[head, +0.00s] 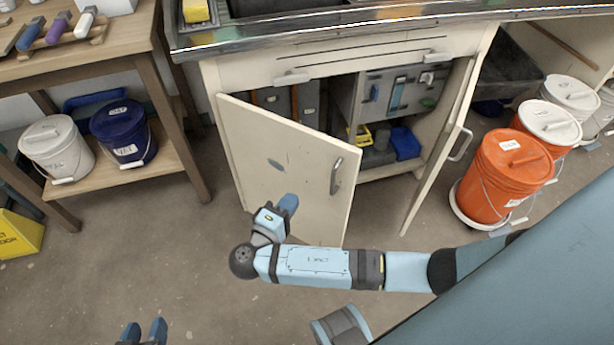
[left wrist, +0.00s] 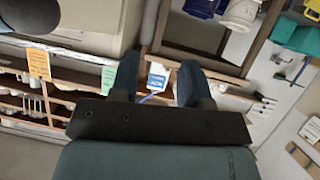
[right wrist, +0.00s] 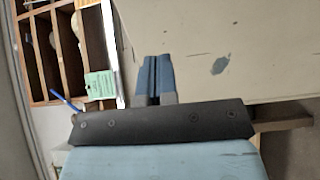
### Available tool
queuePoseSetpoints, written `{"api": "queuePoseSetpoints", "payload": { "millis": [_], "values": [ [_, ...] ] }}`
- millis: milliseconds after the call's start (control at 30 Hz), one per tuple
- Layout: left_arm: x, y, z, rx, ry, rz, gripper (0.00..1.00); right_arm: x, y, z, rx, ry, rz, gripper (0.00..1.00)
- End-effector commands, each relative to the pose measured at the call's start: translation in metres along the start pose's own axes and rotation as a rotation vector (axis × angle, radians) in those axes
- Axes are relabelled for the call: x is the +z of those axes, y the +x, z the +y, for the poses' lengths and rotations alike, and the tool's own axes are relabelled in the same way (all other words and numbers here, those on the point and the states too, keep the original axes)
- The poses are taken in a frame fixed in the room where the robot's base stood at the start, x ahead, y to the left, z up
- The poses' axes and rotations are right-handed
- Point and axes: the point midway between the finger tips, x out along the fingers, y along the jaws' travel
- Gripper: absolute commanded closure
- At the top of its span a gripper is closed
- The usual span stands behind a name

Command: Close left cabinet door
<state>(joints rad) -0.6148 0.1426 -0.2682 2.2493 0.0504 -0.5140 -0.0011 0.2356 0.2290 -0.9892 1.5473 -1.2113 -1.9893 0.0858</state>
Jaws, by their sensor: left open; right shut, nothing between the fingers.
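The left cabinet door (head: 255,150), a cream panel with a metal handle (head: 336,176) and a dark smudge, stands partly open, swung out from the cabinet's left side. My right gripper (head: 290,203) is shut and empty, in front of the door's lower middle. In the right wrist view, the shut fingers (right wrist: 155,62) overlap the cream door (right wrist: 225,30); I cannot tell whether they touch it. My left gripper (head: 142,330) is open and empty over the floor at the bottom; its spread fingers (left wrist: 158,82) also show in the left wrist view.
The right cabinet door (head: 440,140) is also open. Inside are a grey drawer unit (head: 380,95), a yellow bin (head: 362,135) and a blue bin (head: 405,143). A wooden shelf with white (head: 56,147) and blue (head: 123,133) buckets stands at left.

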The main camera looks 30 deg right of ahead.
Motion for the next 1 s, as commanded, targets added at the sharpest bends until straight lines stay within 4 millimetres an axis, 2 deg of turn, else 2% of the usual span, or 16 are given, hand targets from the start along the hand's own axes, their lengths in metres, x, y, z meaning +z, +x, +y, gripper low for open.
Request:
{"api": "queuePoseSetpoints", "payload": {
  "millis": [233,400,600,800,1000],
  "values": [
    [0.002,0.002,0.001,0.005,-0.004,0.01,0.57,0.0,0.048,-0.001,0.005,0.002,-0.002,1.0],
    [-0.009,0.004,0.005,0.02,-0.008,0.066,0.57,0.0,0.084,-0.001,0.005,0.001,-0.001,1.0],
    [-0.025,0.006,0.011,0.041,-0.012,0.136,0.57,0.0,0.117,0.0,0.004,0.002,-0.002,1.0],
    [-0.03,0.006,0.014,0.052,-0.015,0.167,0.57,0.0,0.131,0.0,0.002,0.001,0.0,1.0],
    [-0.033,0.005,0.015,0.054,-0.015,0.174,0.57,0.0,0.133,0.001,0.001,0.001,0.0,1.0]
  ]
}}
